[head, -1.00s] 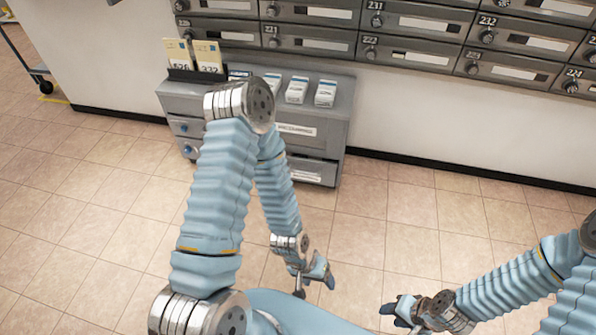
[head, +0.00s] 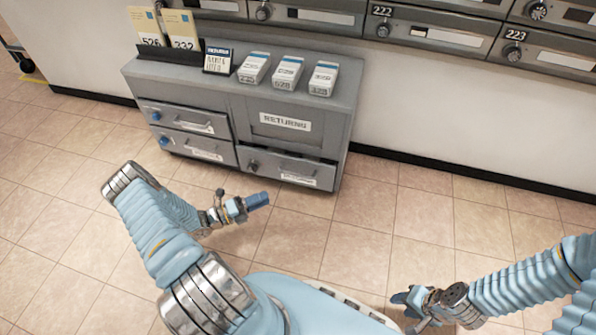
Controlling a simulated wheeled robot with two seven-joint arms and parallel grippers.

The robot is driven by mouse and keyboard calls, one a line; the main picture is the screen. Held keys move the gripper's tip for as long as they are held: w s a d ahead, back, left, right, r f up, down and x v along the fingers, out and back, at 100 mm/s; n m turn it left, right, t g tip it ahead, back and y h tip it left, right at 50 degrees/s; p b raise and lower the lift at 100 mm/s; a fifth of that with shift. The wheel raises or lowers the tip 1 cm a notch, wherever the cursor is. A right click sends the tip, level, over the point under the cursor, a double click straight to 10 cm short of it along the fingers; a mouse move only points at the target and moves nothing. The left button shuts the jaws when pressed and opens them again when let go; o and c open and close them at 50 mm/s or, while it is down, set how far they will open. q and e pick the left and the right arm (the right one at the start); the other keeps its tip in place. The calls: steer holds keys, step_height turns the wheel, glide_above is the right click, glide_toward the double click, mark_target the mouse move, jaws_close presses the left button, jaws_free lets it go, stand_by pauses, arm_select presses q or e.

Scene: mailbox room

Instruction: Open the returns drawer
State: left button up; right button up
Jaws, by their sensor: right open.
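The grey returns cabinet (head: 350,100) stands against the wall, with a RETURNS label (head: 285,121) on its upper right panel. Below that label is a drawer (head: 310,170) with a dark round knob (head: 253,165) at its left and a white label. A dark gap shows along the drawer's top edge. My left gripper (head: 250,203) is over the floor in front of the cabinet, below the knob in the picture and apart from it; its jaw opening is unclear. My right gripper (head: 402,302) is open, low at the right, well away from the cabinet.
Two smaller drawers (head: 186,119) with blue knobs are on the cabinet's left. On top are yellow cards (head: 185,30), a small dark sign (head: 217,57) and three white boxes (head: 288,71). Mailboxes (head: 435,36) line the wall above. The tiled floor in front is clear.

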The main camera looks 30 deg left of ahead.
arm_select(q)
steer(key=w+d+r+n+t+y, duration=0.1)
steer(key=w+d, duration=0.3)
steer(key=w, duration=0.7)
steer(key=shift+w+d+r, duration=0.3)
steer(key=shift+w+r, duration=0.05)
steer(key=shift+r, duration=0.15)
jaws_close()
